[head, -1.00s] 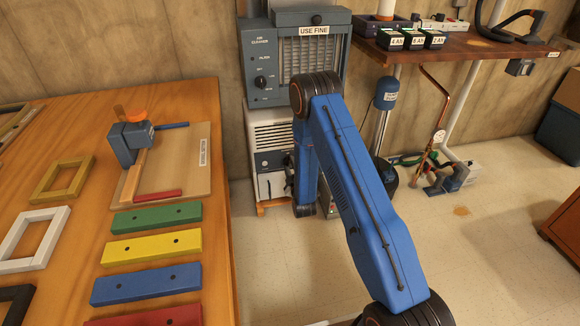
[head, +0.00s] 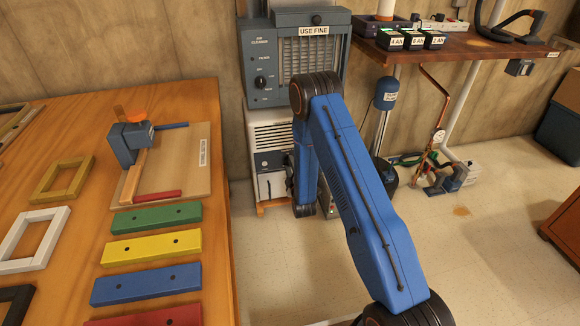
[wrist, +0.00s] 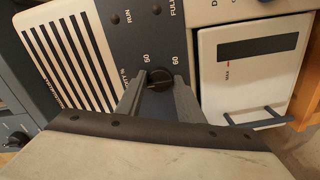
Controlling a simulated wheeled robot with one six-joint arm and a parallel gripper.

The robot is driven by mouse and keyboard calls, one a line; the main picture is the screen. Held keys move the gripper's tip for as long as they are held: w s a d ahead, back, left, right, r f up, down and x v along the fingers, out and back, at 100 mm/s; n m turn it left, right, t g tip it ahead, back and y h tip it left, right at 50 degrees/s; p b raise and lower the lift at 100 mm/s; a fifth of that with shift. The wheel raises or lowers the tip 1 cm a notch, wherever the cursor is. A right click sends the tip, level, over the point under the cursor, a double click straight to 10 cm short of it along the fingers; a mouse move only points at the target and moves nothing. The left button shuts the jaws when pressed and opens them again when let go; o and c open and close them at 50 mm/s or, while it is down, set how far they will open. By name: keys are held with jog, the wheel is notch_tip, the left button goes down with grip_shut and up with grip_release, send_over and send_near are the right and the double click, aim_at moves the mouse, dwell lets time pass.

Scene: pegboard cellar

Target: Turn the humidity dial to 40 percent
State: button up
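The humidity dial (wrist: 159,79) is a small dark round knob on the dark grey panel (wrist: 130,45) of a white dehumidifier (wrist: 75,60). In the wrist view the numbers 50 and 60 show beside it; a 40 mark is not visible. My gripper (wrist: 160,84) has one finger on each side of the dial. The fingers look spread, with a narrow gap to the knob; contact cannot be made out. In the head view the dehumidifier (head: 268,133) stands under the air cleaner, and my arm hides the gripper and the dial.
The air cleaner (head: 262,60) with its own knob sits above the dehumidifier. A white tank front (wrist: 242,75) lies right of the panel in the wrist view. A wooden workbench (head: 218,240) stands at left, a shelf (head: 470,52) at right.

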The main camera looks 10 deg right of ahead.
jog(key=shift+o, duration=1.4)
jog(key=shift+s, duration=0.15)
jog(key=s, duration=1.7)
